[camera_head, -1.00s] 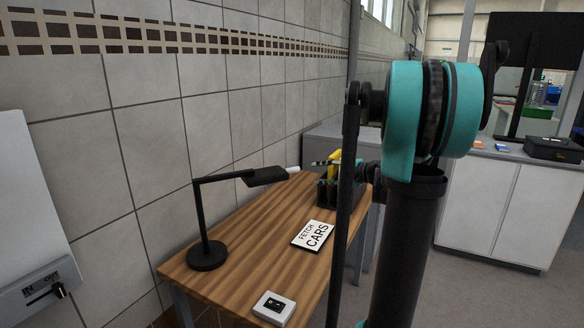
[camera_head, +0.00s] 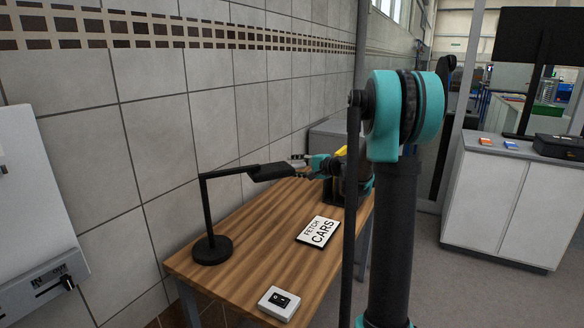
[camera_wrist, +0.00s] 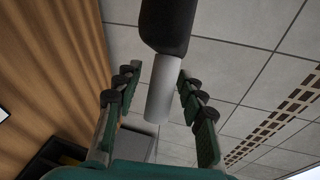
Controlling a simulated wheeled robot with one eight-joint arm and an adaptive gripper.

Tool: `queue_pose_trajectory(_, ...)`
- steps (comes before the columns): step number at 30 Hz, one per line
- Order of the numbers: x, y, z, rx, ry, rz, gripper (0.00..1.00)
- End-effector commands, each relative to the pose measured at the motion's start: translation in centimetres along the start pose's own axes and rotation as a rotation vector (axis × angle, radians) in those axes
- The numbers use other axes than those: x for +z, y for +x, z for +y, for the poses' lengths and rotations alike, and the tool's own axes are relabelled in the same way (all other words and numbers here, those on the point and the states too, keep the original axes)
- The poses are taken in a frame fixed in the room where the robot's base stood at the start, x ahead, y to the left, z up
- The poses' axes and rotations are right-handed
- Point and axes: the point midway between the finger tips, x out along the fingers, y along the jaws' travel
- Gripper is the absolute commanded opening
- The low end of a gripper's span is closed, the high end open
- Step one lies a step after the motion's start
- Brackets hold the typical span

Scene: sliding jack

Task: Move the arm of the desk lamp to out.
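The black desk lamp (camera_head: 203,208) stands on the left part of the wooden table, with an upright post and a level arm ending in a dark head (camera_head: 269,172). In the wrist view, the dark end of the lamp (camera_wrist: 165,25) carries a white cylindrical tip (camera_wrist: 163,88). My gripper (camera_head: 298,166) is at the right end of the lamp head. In the wrist view my gripper (camera_wrist: 157,80) is open, its fingers on either side of the white tip. A gap shows on the left; on the right I cannot tell whether the finger touches.
A wall panel (camera_head: 30,240) at left has IN and OUT labels; its black knob (camera_head: 68,283) sits under OUT. On the wooden table (camera_head: 250,240) are a FETCH CARS card (camera_head: 318,232), a switch box (camera_head: 279,303) and a dark holder, partly hidden behind my gripper. A tiled wall runs behind.

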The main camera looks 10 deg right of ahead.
Motion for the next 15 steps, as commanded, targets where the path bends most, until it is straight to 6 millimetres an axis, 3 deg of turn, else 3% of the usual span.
queue_pose_trajectory(6, 0.0, 1.7, 0.0, 0.000, 0.000, 0.000, 0.40)
queue_pose_trajectory(15, 0.0, 1.9, 0.0, 0.000, 0.000, 0.001, 0.40)
